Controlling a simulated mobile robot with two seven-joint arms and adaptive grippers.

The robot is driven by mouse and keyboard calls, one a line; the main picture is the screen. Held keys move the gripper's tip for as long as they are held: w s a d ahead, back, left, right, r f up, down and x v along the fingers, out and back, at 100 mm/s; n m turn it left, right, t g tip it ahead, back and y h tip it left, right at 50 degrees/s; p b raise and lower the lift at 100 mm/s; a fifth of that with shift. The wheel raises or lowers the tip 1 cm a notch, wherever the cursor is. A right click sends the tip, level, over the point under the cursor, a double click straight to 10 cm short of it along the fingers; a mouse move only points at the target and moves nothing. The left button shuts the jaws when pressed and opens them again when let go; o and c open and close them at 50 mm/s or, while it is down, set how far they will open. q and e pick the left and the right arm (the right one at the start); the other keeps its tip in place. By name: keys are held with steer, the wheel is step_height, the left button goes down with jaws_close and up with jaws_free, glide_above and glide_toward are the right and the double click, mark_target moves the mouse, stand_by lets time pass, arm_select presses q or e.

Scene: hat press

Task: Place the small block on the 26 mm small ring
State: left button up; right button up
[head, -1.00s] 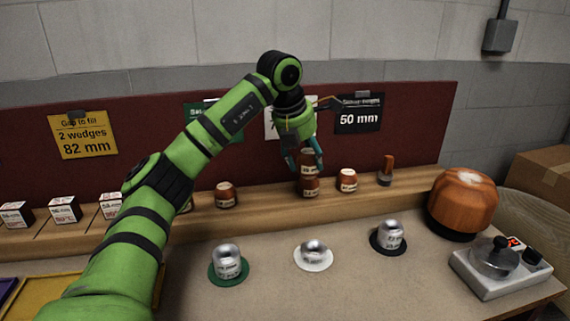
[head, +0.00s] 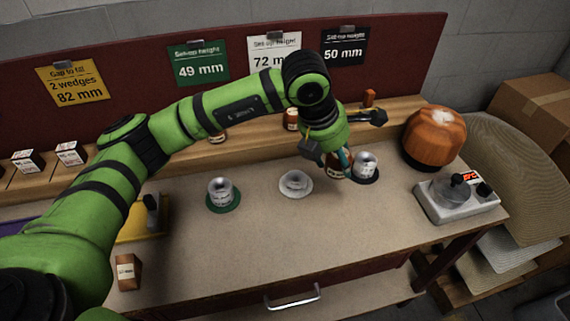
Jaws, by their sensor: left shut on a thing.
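My left gripper (head: 334,160) is shut on a small reddish-brown block (head: 337,170) with a pale label, partly hidden by the fingers. It is held close to the left side of a metal ring (head: 365,162) on a black disc (head: 366,178); I cannot tell whether they touch. Another metal ring (head: 294,181) sits on a white disc (head: 296,193), left of the held block. A third ring (head: 221,191) stands on a green disc (head: 222,207). Ring labels are too small to read, so I cannot tell which is 26 mm. My right gripper is not in view.
Brown blocks stand on the wooden shelf (head: 240,147), one of them (head: 291,119) left of my wrist. A wooden dome (head: 434,138) and a gauge (head: 457,196) are at right. A loose block (head: 128,272) lies front left. The front middle of the table is clear.

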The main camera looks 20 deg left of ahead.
arm_select(q)
steer(key=w+a+f+p, duration=0.1)
steer(key=a+f, duration=0.1)
steer(key=a, duration=0.1)
steer(key=w+a+f, duration=0.1)
steer(key=a+f, duration=0.1)
steer(key=a, duration=0.1)
steer(key=w+a+f+p, duration=0.1)
steer(key=a, duration=0.2)
steer(key=shift+a+f+p, duration=0.35)
steer(key=shift+f, duration=0.05)
steer(key=shift+w+a+f, duration=0.1)
steer(key=shift+a+f, duration=0.05)
steer(key=shift+f, duration=0.05)
step_height(320, 180, down, 3)
steer(key=shift+f+p, duration=0.1)
steer(key=shift+p, duration=0.6)
steer(key=shift+f, duration=0.35)
steer(key=shift+f, duration=0.2)
steer(key=o, duration=1.2)
